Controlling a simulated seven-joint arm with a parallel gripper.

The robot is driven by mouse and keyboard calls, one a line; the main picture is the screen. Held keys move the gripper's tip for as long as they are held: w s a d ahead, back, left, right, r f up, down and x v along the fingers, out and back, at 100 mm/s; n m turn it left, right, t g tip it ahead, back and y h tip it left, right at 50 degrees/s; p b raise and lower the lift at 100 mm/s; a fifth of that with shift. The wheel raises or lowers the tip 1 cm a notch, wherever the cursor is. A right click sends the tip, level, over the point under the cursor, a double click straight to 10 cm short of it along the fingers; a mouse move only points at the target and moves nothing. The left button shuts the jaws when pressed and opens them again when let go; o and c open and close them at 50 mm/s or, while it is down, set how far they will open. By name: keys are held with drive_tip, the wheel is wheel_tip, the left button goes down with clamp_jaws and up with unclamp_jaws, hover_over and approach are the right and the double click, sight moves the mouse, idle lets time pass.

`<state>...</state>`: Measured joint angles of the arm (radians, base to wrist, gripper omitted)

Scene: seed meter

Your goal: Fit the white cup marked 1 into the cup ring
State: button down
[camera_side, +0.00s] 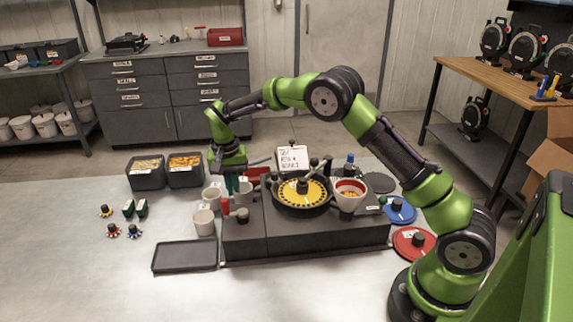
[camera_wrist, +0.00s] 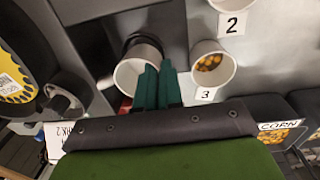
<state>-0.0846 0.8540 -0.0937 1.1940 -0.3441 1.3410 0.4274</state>
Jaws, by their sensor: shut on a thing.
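My gripper (camera_wrist: 159,72), with its teal fingers, is shut on the rim of a white cup (camera_wrist: 128,78), one finger inside the mouth. No number shows on this cup. A black ring (camera_wrist: 132,42) shows beyond the cup's lower part in the wrist view. I cannot tell whether the cup sits in it or just above it. In the side view my gripper (camera_side: 232,185) points down at the left end of the dark seed meter (camera_side: 330,240), with the white cup (camera_side: 245,190) beside the fingers.
A white cup marked 3 (camera_wrist: 221,70) holds yellow-orange seeds; the card 2 (camera_wrist: 232,23) is by another white cup (camera_wrist: 221,4). A seed plate (camera_side: 303,192) and a red-banded cup (camera_side: 347,201) are on the meter. A black tray (camera_side: 185,256) lies front left; bins (camera_side: 147,178) stand behind.

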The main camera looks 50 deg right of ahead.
drive_tip(key=shift+f, duration=0.2)
idle(0.5)
drive_tip(key=shift+f, duration=0.35)
drive_tip(key=shift+f, duration=0.45)
idle(0.7)
drive_tip(key=c, duration=1)
unclamp_jaws()
drive_tip(key=shift+o, duration=0.2)
drive_tip(key=shift+r, duration=3.05)
